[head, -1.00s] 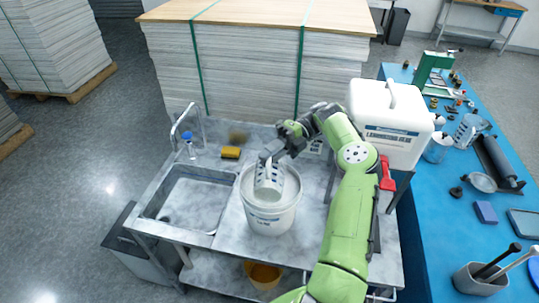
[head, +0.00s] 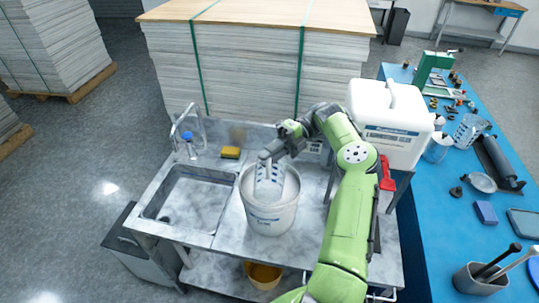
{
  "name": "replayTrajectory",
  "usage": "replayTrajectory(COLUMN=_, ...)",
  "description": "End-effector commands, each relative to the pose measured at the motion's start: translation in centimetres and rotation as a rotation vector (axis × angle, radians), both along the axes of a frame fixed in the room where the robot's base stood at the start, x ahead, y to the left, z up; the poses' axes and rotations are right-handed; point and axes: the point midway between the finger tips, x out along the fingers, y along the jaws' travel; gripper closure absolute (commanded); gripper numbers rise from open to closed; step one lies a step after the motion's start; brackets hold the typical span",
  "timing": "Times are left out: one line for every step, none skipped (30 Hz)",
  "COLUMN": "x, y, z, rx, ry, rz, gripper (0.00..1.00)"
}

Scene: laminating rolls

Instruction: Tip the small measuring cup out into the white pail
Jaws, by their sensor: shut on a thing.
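The white pail (head: 270,219) stands upright on the grey counter, to the right of the sink. My gripper (head: 267,160) is above the pail's mouth and shut on the small measuring cup (head: 268,186). The cup is pale, with dark markings on its side. It hangs inside the pail's rim, its lower part within the opening. Its mouth and any contents cannot be made out.
The sink (head: 190,203) with a tap lies left of the pail, and a yellow sponge (head: 230,152) lies behind. A white canister (head: 390,120) stands right of my arm. The blue bench (head: 450,215) holds another clear measuring cup (head: 470,130) and tools.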

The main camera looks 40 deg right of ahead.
Motion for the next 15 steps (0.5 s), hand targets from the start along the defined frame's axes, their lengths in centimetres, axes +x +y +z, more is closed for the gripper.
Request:
replayTrajectory(x=0.00, y=0.00, z=0.01, rx=0.000, ry=0.000, rz=0.000, gripper=1.00)
replayTrajectory(x=0.00, y=0.00, z=0.01, rx=0.000, ry=0.000, rz=0.000, gripper=1.00)
replayTrajectory(x=0.00, y=0.00, z=0.01, rx=0.000, ry=0.000, rz=0.000, gripper=1.00)
replayTrajectory(x=0.00, y=0.00, z=0.01, rx=0.000, ry=0.000, rz=0.000, gripper=1.00)
replayTrajectory(x=0.00, y=0.00, z=0.01, rx=0.000, ry=0.000, rz=0.000, gripper=1.00)
replayTrajectory(x=0.00, y=0.00, z=0.01, rx=0.000, ry=0.000, rz=0.000, gripper=1.00)
replayTrajectory(x=0.00, y=0.00, z=0.01, rx=0.000, ry=0.000, rz=0.000, gripper=1.00)
replayTrajectory(x=-0.01, y=0.00, z=0.02, rx=0.000, ry=0.000, rz=0.000, gripper=1.00)
replayTrajectory(x=-0.04, y=0.02, z=0.03, rx=-0.002, ry=-0.002, rz=0.001, gripper=1.00)
replayTrajectory(x=-0.10, y=0.06, z=0.04, rx=-0.006, ry=-0.007, rz=0.000, gripper=1.00)
replayTrajectory(x=-0.17, y=0.11, z=0.05, rx=-0.010, ry=-0.011, rz=-0.001, gripper=1.00)
replayTrajectory(x=-0.31, y=0.24, z=0.05, rx=-0.019, ry=-0.022, rz=0.000, gripper=1.00)
replayTrajectory(x=-0.43, y=0.34, z=0.07, rx=-0.026, ry=-0.031, rz=0.000, gripper=1.00)
replayTrajectory(x=-0.53, y=0.42, z=0.03, rx=-0.034, ry=-0.041, rz=-0.001, gripper=1.00)
replayTrajectory(x=-0.72, y=0.54, z=-0.01, rx=-0.043, ry=-0.051, rz=0.000, gripper=1.00)
